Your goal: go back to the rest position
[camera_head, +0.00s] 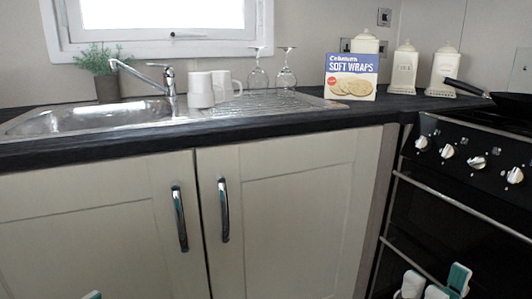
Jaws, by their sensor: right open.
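My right gripper (436,281) shows at the bottom right edge, in front of the dark oven. Its white and teal fingers are apart, and nothing shows between them. Of my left gripper (92,295) only a small white and teal tip shows at the bottom edge, in front of the left cupboard door. Whether it is open or shut is hidden below the frame. Both grippers are low, well below the worktop.
Closed cupboard doors with upright handles (180,218) face me. The dark worktop (300,118) carries a sink (92,116), white mugs (200,90), upturned glasses (286,70), a wraps box (351,77) and canisters (403,70). A pan (512,100) sits on the cooker, above the oven knobs (478,162).

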